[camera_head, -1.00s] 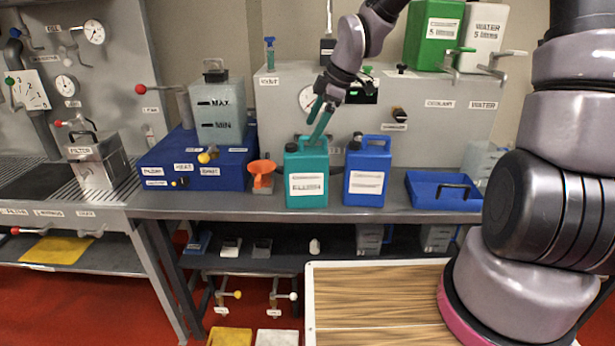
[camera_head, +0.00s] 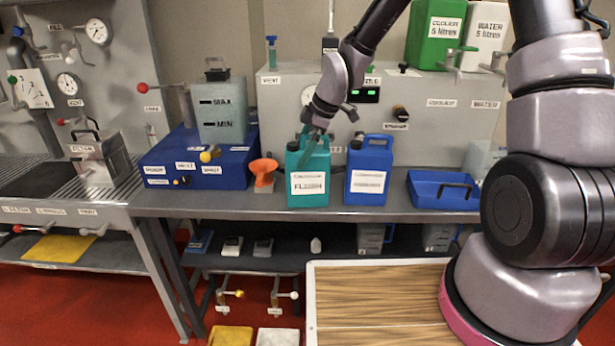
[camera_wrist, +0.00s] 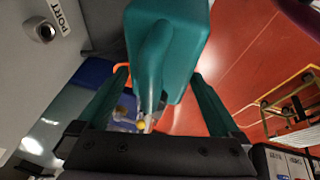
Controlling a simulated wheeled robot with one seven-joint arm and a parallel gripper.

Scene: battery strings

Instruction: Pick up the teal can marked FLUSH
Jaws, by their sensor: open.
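The teal can (camera_head: 308,183) stands upright on the grey bench. Its white label reads FLUSH. In the wrist view the can (camera_wrist: 178,30) is close below, its handle reaching down the middle between my two teal fingers. My gripper (camera_head: 309,150) is at the top of the can in the head view, its fingers around the handle. In the wrist view my gripper (camera_wrist: 160,85) is open, with a finger on each side of the handle and a gap to both. The fingertips blend with the teal can in the head view.
A blue can (camera_head: 368,172) stands close on the right, and an orange funnel (camera_head: 263,173) on the left. A blue tray (camera_head: 442,190) lies farther right. The grey panel (camera_head: 440,125) rises behind. A blue unit with a MAX/MIN tank (camera_head: 222,112) is at left.

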